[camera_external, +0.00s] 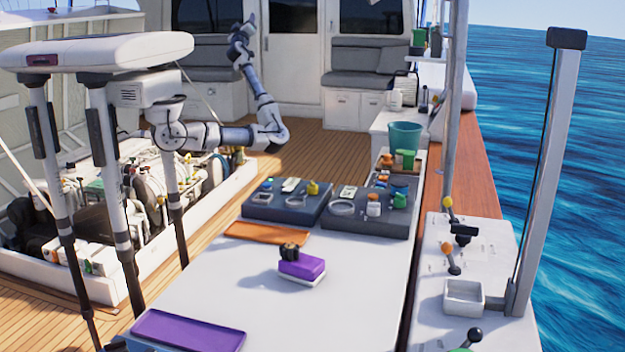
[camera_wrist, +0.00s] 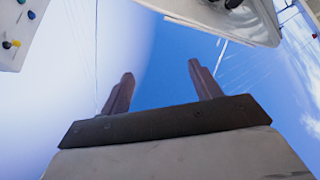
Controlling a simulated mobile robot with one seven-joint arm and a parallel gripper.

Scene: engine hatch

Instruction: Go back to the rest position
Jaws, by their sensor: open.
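My gripper (camera_external: 243,32) is at the raised end of my arm in the external view, pointing up over the deck. In the wrist view my gripper (camera_wrist: 160,92) shows two dark fingers standing well apart, with nothing between them and blue sky behind. My arm bends at the elbow, with the forearm rising above the deck, clear of the table. The gripper touches nothing that I can see.
The open engine hatch (camera_external: 110,255) lies left. A teal bucket (camera_external: 404,137) stands behind the table.

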